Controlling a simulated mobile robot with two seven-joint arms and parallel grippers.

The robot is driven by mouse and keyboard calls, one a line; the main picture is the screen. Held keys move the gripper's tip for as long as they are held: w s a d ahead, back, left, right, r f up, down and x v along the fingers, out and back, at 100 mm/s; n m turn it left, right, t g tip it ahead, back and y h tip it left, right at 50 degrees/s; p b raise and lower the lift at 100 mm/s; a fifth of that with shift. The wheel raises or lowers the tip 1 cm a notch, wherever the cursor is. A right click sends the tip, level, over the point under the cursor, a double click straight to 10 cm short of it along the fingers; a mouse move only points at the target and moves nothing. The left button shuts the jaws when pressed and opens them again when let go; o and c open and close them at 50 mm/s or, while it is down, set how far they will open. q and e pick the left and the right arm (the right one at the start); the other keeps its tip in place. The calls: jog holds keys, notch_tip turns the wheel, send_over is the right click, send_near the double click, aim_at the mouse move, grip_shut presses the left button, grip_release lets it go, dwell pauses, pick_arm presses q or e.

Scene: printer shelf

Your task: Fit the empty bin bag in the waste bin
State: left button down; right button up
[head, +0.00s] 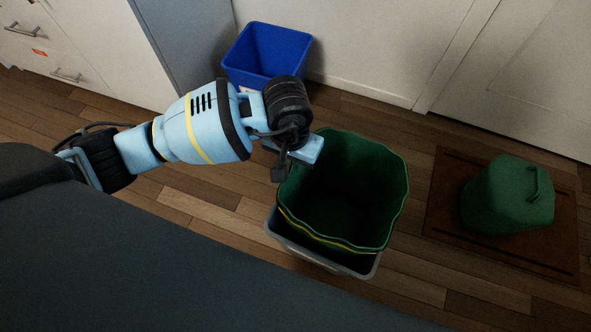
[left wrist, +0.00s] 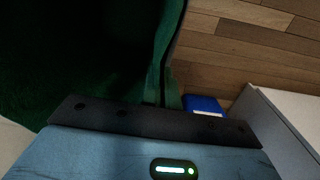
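The grey waste bin (head: 366,270) stands on the wooden floor in the head view. The open, empty dark green bin bag (head: 335,237) sits in it, its mouth standing above the bin's rim. A yellow band runs along the bag's near edge. My left gripper (head: 281,172) is at the bag's upper-left edge. In the left wrist view the bag (left wrist: 166,60) fills the left side, and a fold of it runs down to the gripper's dark front bar. The fingertips are hidden there, so I cannot tell whether they hold the fold. My right gripper is not in view.
A blue bin (head: 268,48) stands behind against the wall; it also shows in the left wrist view (left wrist: 203,104). A green, closed bundle with a handle (head: 507,195) sits on a brown mat (head: 447,205) at right. White drawers (head: 65,45) are at upper left.

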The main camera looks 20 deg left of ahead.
pick_arm(q)
jog(key=shift+f, duration=0.65)
notch_tip(320, 180, down, 3)
jog(key=shift+r+b, duration=0.2)
jog(key=shift+b, duration=0.4)
jog(key=shift+f, duration=0.4)
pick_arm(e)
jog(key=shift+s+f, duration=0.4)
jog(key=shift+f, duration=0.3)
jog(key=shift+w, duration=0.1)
